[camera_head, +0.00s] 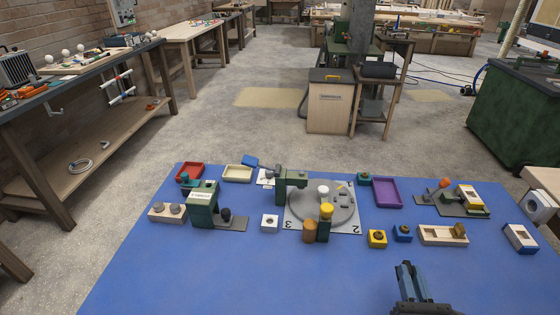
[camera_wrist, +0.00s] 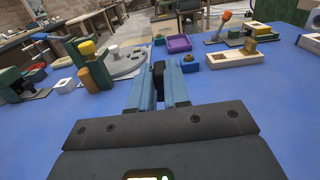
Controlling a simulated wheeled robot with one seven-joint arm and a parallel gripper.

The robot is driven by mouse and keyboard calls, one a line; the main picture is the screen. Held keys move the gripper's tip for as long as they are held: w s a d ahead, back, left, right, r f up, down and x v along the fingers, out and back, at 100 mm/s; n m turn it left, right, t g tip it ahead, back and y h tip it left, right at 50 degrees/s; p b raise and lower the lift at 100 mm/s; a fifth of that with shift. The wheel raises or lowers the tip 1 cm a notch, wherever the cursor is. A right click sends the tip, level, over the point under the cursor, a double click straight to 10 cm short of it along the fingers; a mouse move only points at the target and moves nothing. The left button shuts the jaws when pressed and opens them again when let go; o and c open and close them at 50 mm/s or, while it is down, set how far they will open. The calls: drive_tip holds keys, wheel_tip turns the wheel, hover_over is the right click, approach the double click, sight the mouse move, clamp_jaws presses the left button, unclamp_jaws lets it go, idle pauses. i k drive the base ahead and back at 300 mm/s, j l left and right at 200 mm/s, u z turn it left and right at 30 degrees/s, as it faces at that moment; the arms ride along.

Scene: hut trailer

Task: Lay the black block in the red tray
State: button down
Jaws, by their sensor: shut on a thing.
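My gripper (camera_head: 408,277) is at the near right of the blue table, well away from the red tray. In the wrist view, the gripper (camera_wrist: 159,82) is shut on the black block (camera_wrist: 158,70), which shows as a dark shape between the two blue fingertips. The fingers hide much of the block, and I cannot tell its full shape. The red tray (camera_head: 190,169) lies at the far left corner of the table, partly behind a green fixture. I cannot make out the red tray in the wrist view.
Green presses (camera_head: 203,205), a round numbered turntable (camera_head: 322,205) and a yellow-topped post (camera_head: 326,222) stand between my gripper and the tray. A cream tray (camera_head: 237,173) and a purple tray (camera_head: 387,192) lie at the back. The table's near left (camera_head: 190,275) is clear.

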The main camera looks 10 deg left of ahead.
sight(191, 174)
drive_tip(key=k+j, duration=0.1)
drive_tip(key=j, duration=0.4)
drive_tip(key=k+j, duration=0.1)
drive_tip(key=j, duration=0.85)
drive_tip(key=k+j, duration=0.15)
drive_tip(key=j, duration=0.3)
drive_tip(key=k+j, duration=0.1)
drive_tip(key=j, duration=0.4)
drive_tip(key=i+j, duration=0.1)
drive_tip(key=j, duration=0.4)
drive_tip(key=i+j, duration=0.15)
drive_tip(key=j, duration=0.3)
drive_tip(key=i+j, duration=0.1)
drive_tip(key=j, duration=0.4)
drive_tip(key=i+j+z, duration=0.1)
drive_tip(key=j, duration=0.35)
drive_tip(key=i+j, duration=0.1)
drive_tip(key=j, duration=0.4)
drive_tip(key=i+j, duration=1.15)
drive_tip(key=i+l+z, duration=0.05)
